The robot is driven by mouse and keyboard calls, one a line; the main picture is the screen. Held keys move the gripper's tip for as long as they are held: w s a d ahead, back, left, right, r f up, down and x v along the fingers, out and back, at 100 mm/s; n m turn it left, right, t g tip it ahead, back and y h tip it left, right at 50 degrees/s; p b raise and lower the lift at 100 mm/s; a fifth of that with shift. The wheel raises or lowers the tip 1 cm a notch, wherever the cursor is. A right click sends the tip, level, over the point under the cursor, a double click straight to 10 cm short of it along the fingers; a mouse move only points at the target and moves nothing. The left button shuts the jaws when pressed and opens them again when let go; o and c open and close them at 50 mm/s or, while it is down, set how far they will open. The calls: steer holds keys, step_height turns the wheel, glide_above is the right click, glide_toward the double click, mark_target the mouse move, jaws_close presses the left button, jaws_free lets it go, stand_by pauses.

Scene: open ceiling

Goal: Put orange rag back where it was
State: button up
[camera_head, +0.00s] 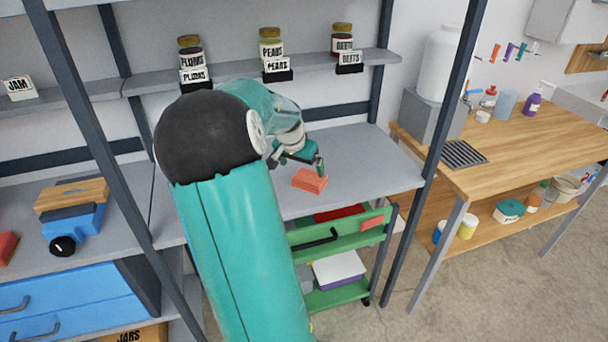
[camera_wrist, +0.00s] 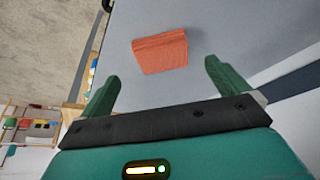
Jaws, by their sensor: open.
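The orange rag (camera_head: 309,180) lies folded on the grey shelf surface (camera_head: 370,160) in the head view, near its front edge. In the wrist view the orange rag (camera_wrist: 160,52) lies ahead of my gripper, between the lines of its two fingers. My gripper (camera_head: 302,165) is just above and behind the rag in the head view. In the wrist view my gripper (camera_wrist: 160,80) is open, with green fingers apart and nothing between them. The rag looks apart from the fingers.
A green cart (camera_head: 340,238) with a red item on top stands below the shelf front. Labelled jars (camera_head: 271,48) stand on the upper shelf. A dark shelf post (camera_head: 432,150) rises at the right, beside a wooden table (camera_head: 530,130). The grey surface around the rag is clear.

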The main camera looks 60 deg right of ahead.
steer(key=w+a+r+n+t+y, duration=0.1)
steer(key=w+a+r+n, duration=0.2)
steer(key=a, duration=0.6)
steer(key=w+a+r+n+t+y, duration=0.1)
steer(key=w+a+r+n+t, duration=0.15)
steer(key=a, duration=0.65)
steer(key=w+a+r+n+t+y, duration=0.1)
steer(key=w+a+r+n, duration=0.15)
steer(key=a, duration=0.65)
steer(key=s+a+r+n, duration=0.1)
steer(key=s+a+n, duration=0.2)
steer(key=a, duration=0.5)
steer(key=s+a+n+y, duration=0.1)
steer(key=s+a+n, duration=0.1)
steer(key=a, duration=0.6)
steer(key=s+a+r+n+t, duration=0.1)
steer(key=s+a+n, duration=0.2)
steer(key=a, duration=0.6)
steer(key=shift+s+r+n+y, duration=0.3)
steer(key=shift+s+n, duration=0.05)
steer(key=shift+n, duration=0.65)
